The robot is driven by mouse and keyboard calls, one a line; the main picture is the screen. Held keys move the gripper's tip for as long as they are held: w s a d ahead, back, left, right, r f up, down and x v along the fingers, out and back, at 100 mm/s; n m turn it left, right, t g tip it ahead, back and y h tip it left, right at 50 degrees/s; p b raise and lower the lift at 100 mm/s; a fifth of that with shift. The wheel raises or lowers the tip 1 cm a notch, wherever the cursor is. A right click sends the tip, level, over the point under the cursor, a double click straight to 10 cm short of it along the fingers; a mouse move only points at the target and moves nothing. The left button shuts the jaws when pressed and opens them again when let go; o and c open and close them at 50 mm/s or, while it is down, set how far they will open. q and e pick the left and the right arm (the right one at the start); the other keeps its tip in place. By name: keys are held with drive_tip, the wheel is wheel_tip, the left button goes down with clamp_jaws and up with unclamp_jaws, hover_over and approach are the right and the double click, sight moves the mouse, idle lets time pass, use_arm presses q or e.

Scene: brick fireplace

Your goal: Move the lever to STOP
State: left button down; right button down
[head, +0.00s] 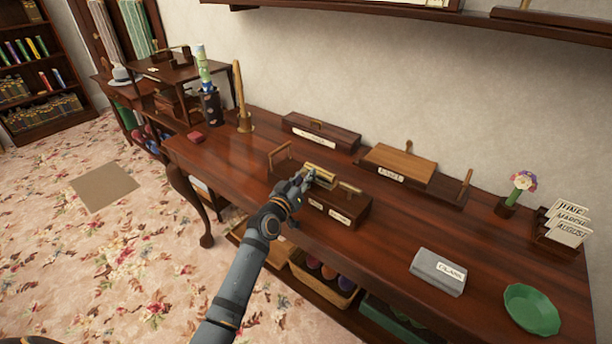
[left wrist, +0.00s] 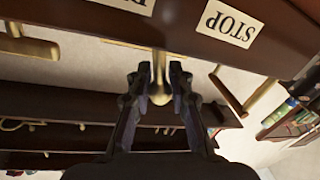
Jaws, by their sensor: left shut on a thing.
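A dark wooden box (head: 353,211) with brass fittings stands at the front edge of the desk. Its front carries two cream labels. In the left wrist view, upside down, one label reads STOP (left wrist: 232,22); the other label (left wrist: 138,4) is cut off by the frame. A brass lever (left wrist: 160,88) with a rounded end shows between my left fingers. My left gripper (head: 308,179) is at the box, and it shows in the left wrist view (left wrist: 160,78) shut on the lever. My right gripper is out of view.
Long wooden boxes (head: 322,135) stand behind on the desk, one with a tan lid (head: 399,165). A grey box (head: 438,271), a green dish (head: 532,309) and a card holder (head: 562,226) lie right. Desk space beside the box is clear.

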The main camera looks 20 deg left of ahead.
use_arm(q)
drive_tip(key=shift+w+a+n, duration=0.1)
drive_tip(key=shift+a+n, duration=0.05)
drive_tip(key=shift+n, duration=0.25)
drive_tip(key=shift+f+n, duration=0.1)
drive_tip(key=shift+n, duration=0.2)
drive_tip(key=c, duration=1.2)
unclamp_jaws()
drive_tip(key=shift+a, duration=0.1)
drive_tip(key=s, duration=0.4)
drive_tip(key=s+a, duration=0.1)
drive_tip(key=s, duration=0.3)
drive_tip(key=s+a, duration=0.1)
drive_tip(key=s, duration=0.3)
drive_tip(key=shift+r, duration=0.2)
